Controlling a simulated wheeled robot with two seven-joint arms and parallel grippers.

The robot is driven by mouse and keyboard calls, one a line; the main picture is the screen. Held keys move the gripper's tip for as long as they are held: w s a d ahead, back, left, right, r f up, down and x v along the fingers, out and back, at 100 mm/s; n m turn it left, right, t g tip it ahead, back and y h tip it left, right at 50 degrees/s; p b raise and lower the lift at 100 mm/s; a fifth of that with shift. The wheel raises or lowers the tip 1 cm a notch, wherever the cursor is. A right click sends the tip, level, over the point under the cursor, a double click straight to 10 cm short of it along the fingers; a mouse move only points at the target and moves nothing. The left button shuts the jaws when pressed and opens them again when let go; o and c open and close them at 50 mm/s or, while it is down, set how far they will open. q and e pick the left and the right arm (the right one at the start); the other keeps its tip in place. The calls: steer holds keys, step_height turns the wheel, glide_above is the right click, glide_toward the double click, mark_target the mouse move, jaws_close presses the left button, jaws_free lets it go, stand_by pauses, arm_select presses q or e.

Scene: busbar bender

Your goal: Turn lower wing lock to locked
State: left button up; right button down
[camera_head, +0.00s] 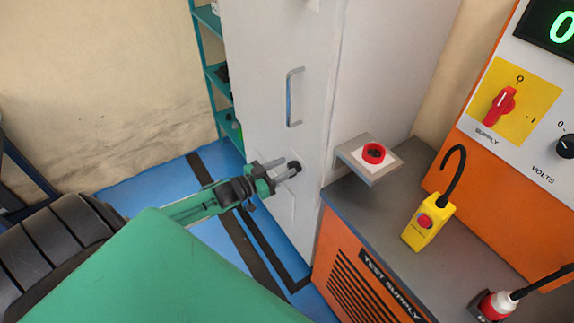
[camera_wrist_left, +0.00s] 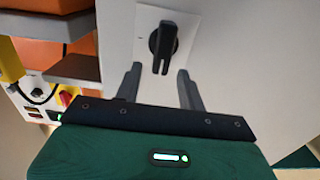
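The lower wing lock is a black knob (camera_wrist_left: 162,45) on a pale plate on the white cabinet door (camera_wrist_left: 225,50). In the left wrist view its long wing points down the picture; I cannot read the plate's marks. In the head view the dark lock (camera_head: 295,167) is partly hidden behind my left gripper (camera_head: 282,172). My left gripper is open, and in the left wrist view its two fingers (camera_wrist_left: 159,72) stand on either side of the wing's lower end, with gaps showing. I cannot tell how deep the fingers reach. My right gripper is not in view.
A metal handle (camera_head: 294,97) stands out from the door above the lock. Right of the door are a bracket with a red button (camera_head: 373,153) and the orange test supply bench (camera_head: 360,270) with a yellow pendant (camera_head: 428,222). A teal shelf (camera_head: 208,70) stands behind.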

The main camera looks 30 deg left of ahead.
arm_select(q)
steer(key=shift+w+d, duration=0.25)
steer(key=shift+w, duration=0.4)
steer(key=shift+w+d, duration=0.1)
steer(key=shift+w, duration=0.1)
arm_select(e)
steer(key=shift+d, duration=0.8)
arm_select(q)
steer(key=shift+c, duration=0.4)
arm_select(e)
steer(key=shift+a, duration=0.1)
